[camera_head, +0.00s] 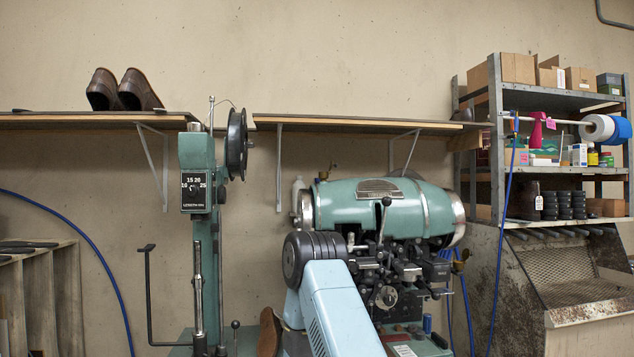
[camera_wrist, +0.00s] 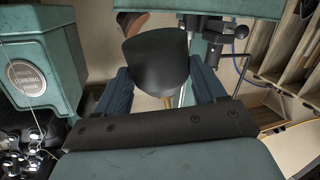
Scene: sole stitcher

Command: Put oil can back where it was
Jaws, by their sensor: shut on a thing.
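My gripper (camera_wrist: 161,80) shows in the wrist view, with one dark blue finger on each side of a black, rounded, tapering body. I take this body to be the oil can (camera_wrist: 156,60). The gripper is shut on it. A small brass-coloured part shows below the body, close to the gripper's dark palm plate. In the head view my light blue arm reaches in front of the green stitching machine (camera_head: 385,205). My gripper and the can are not visible there. The can's former place cannot be made out.
A wall shelf (camera_head: 360,124) runs behind the machine; another shelf (camera_head: 90,118) bears brown shoes (camera_head: 122,90). A green column (camera_head: 197,155) with a black reel (camera_head: 237,143) stands left of the machine. A brown shoe (camera_head: 269,332) is low beside my arm. A loaded rack (camera_head: 560,100) stands right.

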